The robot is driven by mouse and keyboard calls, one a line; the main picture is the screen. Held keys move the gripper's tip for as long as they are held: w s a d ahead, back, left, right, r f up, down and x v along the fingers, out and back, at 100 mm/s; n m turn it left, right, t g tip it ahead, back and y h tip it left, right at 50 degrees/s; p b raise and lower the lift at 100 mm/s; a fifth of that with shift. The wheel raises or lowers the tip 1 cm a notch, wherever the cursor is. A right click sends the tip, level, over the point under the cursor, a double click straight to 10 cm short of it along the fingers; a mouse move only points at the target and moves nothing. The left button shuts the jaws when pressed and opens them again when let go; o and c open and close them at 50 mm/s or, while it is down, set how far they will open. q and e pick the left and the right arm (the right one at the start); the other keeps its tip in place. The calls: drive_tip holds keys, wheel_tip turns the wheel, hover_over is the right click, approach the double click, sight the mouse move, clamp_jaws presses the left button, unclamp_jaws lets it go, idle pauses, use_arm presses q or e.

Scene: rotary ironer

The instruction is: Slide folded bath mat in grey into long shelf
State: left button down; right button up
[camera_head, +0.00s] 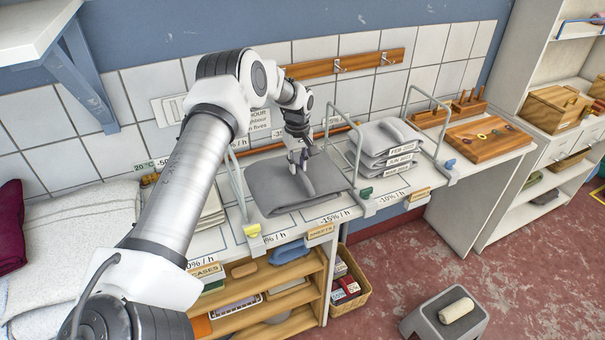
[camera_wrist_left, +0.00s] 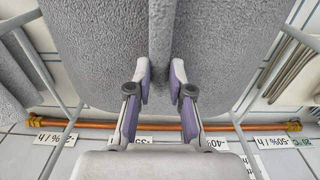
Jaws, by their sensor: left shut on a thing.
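The folded grey bath mat (camera_head: 270,190) lies on the long shelf (camera_head: 345,209), in the bay between two wire dividers, by the "SHEETS" tag. My left gripper (camera_head: 298,160) reaches down over the mat's back part. In the left wrist view its two fingers (camera_wrist_left: 159,85) pinch a raised ridge of grey cloth on the mat (camera_wrist_left: 100,45). The mat's underside is hidden, so I cannot tell whether it rests fully on the shelf. My right gripper is in neither view.
A stack of grey folded cloths (camera_head: 388,145) with date tags fills the bay to the right. A wooden board (camera_head: 489,141) lies farther right. White towels (camera_head: 80,235) lie at the left. A grey stool (camera_head: 440,312) stands on the red floor.

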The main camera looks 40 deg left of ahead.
use_arm(q)
drive_tip(key=a+b, duration=0.1)
drive_tip(key=w+a, duration=0.1)
drive_tip(key=a+b, duration=0.1)
drive_tip(key=shift+w+a+f+b, duration=0.25)
drive_tip(key=shift+w+a+b, duration=0.1)
drive_tip(key=shift+a, duration=0.05)
drive_tip(key=shift+w+a+f+b, duration=0.1)
drive_tip(key=shift+a+b, duration=0.25)
drive_tip(key=f+b, duration=0.1)
drive_tip(key=a+f+b, duration=0.1)
drive_tip(key=f+b, duration=0.2)
drive_tip(key=shift+w+a+f+b, duration=0.3)
drive_tip(key=shift+w+f, duration=0.05)
drive_tip(key=shift+w, duration=0.05)
drive_tip(key=shift+f, duration=0.15)
drive_tip(key=c, duration=1.5)
unclamp_jaws()
drive_tip(key=o, duration=0.5)
drive_tip(key=shift+o, duration=0.2)
drive_tip(key=shift+s+d, duration=0.1)
